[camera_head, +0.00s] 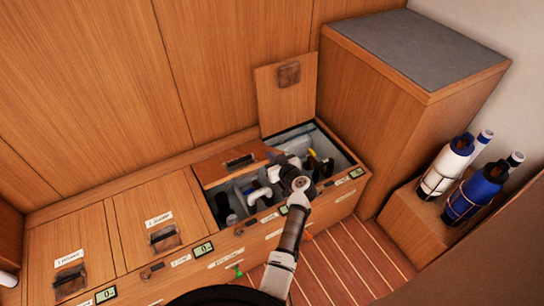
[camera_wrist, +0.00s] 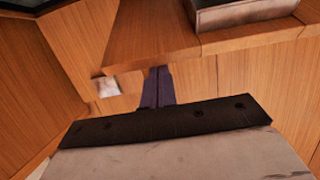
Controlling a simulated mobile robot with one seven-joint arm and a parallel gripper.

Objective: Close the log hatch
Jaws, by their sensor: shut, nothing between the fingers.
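The bench has a row of hatches with small labels I cannot read clearly, so I cannot tell which one is the log hatch. One lid (camera_head: 283,92) stands upright against the back wall at the right end. The lid to its left (camera_head: 236,164) is partly raised and tilted, with a dark handle, over an open compartment. My arm reaches over the open right part of the bench. My gripper (camera_wrist: 157,88) is shut and empty in the wrist view, close to a wooden panel (camera_wrist: 150,35); contact cannot be told. Its fingertips are hard to make out in the head view.
Two lids (camera_head: 158,222) at the left lie flat. A white pipe fitting (camera_head: 257,193) and dark parts show in the open compartments. Small displays (camera_head: 203,249) line the bench. A grey-topped cabinet (camera_head: 420,50) and bottles (camera_head: 447,165) stand right. The striped floor (camera_head: 345,262) in front is clear.

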